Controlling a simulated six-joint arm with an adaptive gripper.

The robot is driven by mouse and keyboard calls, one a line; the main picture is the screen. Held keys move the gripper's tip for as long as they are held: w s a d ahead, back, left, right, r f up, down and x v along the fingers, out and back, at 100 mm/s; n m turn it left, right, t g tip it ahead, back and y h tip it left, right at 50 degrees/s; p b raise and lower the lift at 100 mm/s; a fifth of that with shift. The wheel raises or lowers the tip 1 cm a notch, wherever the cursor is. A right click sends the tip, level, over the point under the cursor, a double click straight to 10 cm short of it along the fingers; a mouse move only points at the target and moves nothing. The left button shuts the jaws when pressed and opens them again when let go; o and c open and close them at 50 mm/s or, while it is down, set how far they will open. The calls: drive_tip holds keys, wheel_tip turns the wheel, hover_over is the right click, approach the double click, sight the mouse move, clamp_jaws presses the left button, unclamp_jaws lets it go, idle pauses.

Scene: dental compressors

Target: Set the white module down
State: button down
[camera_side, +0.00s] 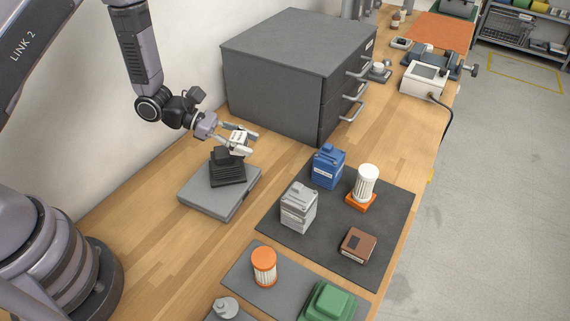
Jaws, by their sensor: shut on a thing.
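My gripper (245,140) is at the left-centre, next to the grey drawer cabinet, with its fingers closed around a small white module (238,137). The white module shows between the fingers, just above and behind a black ribbed block (228,172). I cannot tell whether the module touches the block. The black block stands on a flat grey plate (194,197) on the wooden bench. The module's underside is hidden by the fingers and the block.
A grey drawer cabinet (290,60) stands close behind my gripper. A dark mat (325,235) holds a light grey unit (299,208), a blue unit (328,168), a white filter (366,184) on an orange base and a brown box (357,245). Bare wood (262,172) lies between plate and mat.

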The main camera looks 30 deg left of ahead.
drive_tip(key=w+d+f, duration=0.3)
drive_tip(key=w+f, duration=0.1)
drive_tip(key=w, duration=0.5)
hover_over(297, 164)
drive_tip(key=shift+t, duration=0.3)
drive_tip(key=f, duration=0.5)
drive_tip(key=shift+s+f, duration=0.1)
drive_tip(key=shift+s, duration=0.2)
drive_tip(key=shift+w+f, duration=0.2)
drive_tip(key=shift+f, duration=1.55)
drive_tip(key=shift+f, duration=0.15)
drive_tip(key=c, duration=0.7)
unclamp_jaws()
